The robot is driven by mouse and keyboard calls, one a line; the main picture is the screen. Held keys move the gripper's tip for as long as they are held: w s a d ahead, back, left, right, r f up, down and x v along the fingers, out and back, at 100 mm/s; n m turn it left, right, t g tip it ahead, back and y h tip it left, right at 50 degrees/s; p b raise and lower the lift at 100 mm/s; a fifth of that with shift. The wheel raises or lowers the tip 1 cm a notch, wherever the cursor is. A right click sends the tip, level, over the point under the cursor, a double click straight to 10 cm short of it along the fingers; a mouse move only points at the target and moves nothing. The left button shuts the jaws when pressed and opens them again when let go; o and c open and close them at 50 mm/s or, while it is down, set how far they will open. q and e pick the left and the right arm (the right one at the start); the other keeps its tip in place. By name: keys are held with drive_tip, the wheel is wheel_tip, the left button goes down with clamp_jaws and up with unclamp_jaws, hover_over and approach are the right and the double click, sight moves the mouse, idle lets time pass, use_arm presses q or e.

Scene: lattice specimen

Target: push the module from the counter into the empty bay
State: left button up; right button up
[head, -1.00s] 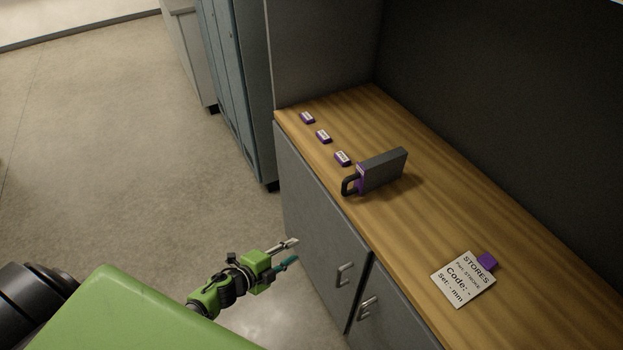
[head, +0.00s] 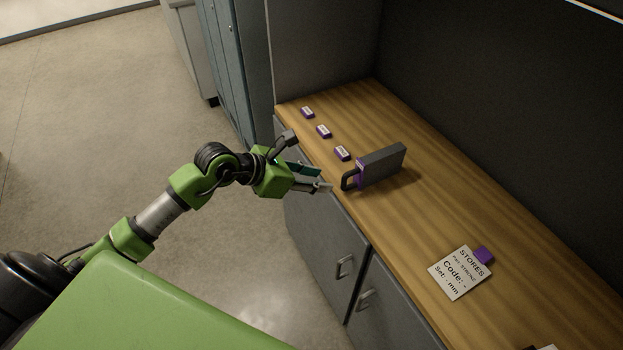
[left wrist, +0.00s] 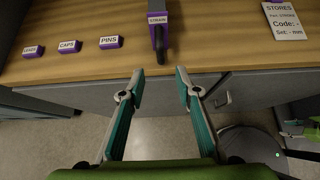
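The module (head: 382,166) is a dark grey upright slab with a purple front and a black loop handle. It stands on the wooden counter (head: 420,215), its handle towards the front edge. In the left wrist view the module (left wrist: 158,20) is seen end-on at the top, with a label on its purple front. My left gripper (head: 325,180) is just short of the counter's front edge, apart from the handle. Its fingers (left wrist: 160,78) are spread with nothing between them. No empty bay shows.
Several small purple labelled blocks stand on the counter, among them PINS (left wrist: 110,42) and CAPS (left wrist: 69,46). A STORES card (head: 460,273) leans by a purple block (head: 484,256). Grey cabinet doors with handles (head: 345,266) are below. Open floor (head: 90,130) lies left.

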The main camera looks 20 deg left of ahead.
sight(342, 183)
use_arm(q)
drive_tip(key=b+x, duration=0.3)
drive_tip(key=x, duration=0.4)
drive_tip(key=shift+w+d+f, duration=0.1)
drive_tip(key=shift+f, duration=0.05)
use_arm(e)
drive_tip(key=f, duration=0.3)
drive_tip(key=shift+a+f, duration=0.15)
drive_tip(key=shift+a, duration=0.25)
drive_tip(key=shift+d, duration=0.15)
use_arm(q)
clamp_jaws()
